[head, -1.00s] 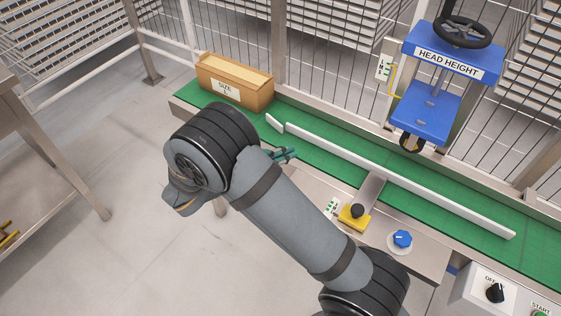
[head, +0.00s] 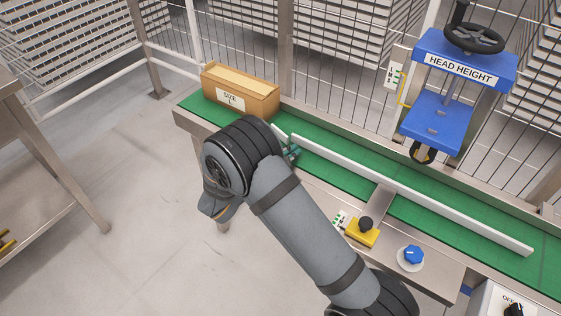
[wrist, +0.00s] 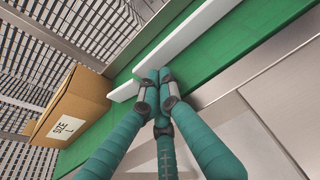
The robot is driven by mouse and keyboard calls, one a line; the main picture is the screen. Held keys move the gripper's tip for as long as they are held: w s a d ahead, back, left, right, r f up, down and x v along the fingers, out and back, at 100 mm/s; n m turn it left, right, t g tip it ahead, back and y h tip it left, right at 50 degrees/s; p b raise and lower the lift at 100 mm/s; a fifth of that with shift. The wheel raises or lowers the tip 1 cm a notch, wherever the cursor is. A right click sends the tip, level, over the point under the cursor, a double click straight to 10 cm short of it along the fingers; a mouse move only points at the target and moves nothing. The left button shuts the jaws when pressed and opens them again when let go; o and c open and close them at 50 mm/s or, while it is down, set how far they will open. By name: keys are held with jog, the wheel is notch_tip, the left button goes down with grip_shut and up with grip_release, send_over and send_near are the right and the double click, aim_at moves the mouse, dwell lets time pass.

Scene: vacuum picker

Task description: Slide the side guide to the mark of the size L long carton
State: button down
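The side guide (head: 420,196) is a long white rail along the green belt, with a short angled piece at its left end. A metal arm joins it to a yellow block with a black knob (head: 362,231). A small marked label (head: 340,219) lies left of the block; its marks are too small to read. The size L carton (head: 240,92) stands at the belt's far left end. My gripper (head: 291,153) is near the guide's left end. In the wrist view, its teal fingers (wrist: 158,80) are together, with nothing seen between them; contact with the guide (wrist: 185,45) is unclear.
A blue knob (head: 411,256) sits on the front plate right of the yellow block. The blue head-height unit (head: 440,110) with its handwheel stands over the belt. A wire fence runs behind. A metal table (head: 50,120) stands left, with open floor between.

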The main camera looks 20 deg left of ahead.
jog(key=shift+w+d, duration=0.2)
jog(key=shift+w, duration=0.6)
